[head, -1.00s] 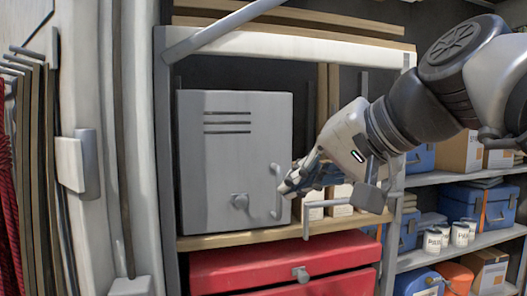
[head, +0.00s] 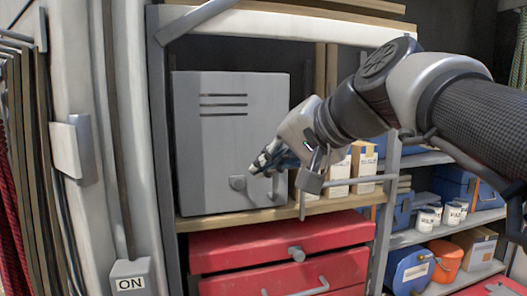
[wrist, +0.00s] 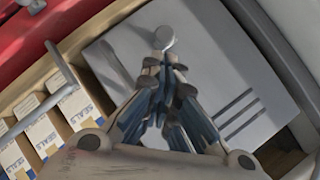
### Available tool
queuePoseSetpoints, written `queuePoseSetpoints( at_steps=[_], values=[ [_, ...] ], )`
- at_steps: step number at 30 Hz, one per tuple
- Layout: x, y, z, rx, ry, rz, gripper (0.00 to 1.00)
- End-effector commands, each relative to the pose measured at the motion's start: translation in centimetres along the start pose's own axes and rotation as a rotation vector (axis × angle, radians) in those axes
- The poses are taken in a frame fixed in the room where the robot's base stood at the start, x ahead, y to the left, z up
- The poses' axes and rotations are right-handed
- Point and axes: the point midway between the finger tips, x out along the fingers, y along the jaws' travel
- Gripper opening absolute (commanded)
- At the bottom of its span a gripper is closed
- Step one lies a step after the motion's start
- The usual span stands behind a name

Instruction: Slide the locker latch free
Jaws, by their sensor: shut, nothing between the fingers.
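The locker (head: 225,130) is a grey box with three dark vent slots, standing on a wooden shelf. Its door looks shut. A round grey latch knob (head: 238,183) sits low on its front. In the wrist view, the knob (wrist: 164,38) shows just beyond my closed fingertips (wrist: 160,60). I cannot tell whether they touch it. The latch's inner parts are hidden.
Cartons (head: 363,165) stand right of the locker behind a grey rail (wrist: 62,68). A red drawer cabinet (head: 275,237) is below the shelf (head: 225,219). An upright frame post (head: 163,130) stands close at left. The space before the locker is otherwise open.

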Motion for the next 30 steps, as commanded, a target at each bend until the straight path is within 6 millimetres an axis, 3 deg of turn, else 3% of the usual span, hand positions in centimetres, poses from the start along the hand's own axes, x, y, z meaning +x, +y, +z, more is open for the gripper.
queuePoseSetpoints(
  at_steps=[7,19,30],
  values=[
    [2.5,0.0,0.0,0.000,0.000,0.000,0.00],
    [2.8,-0.1,0.1,-0.001,0.000,0.000,0.00],
    [4.2,-3.1,3.0,-0.002,-0.001,-0.001,0.00]
  ],
)
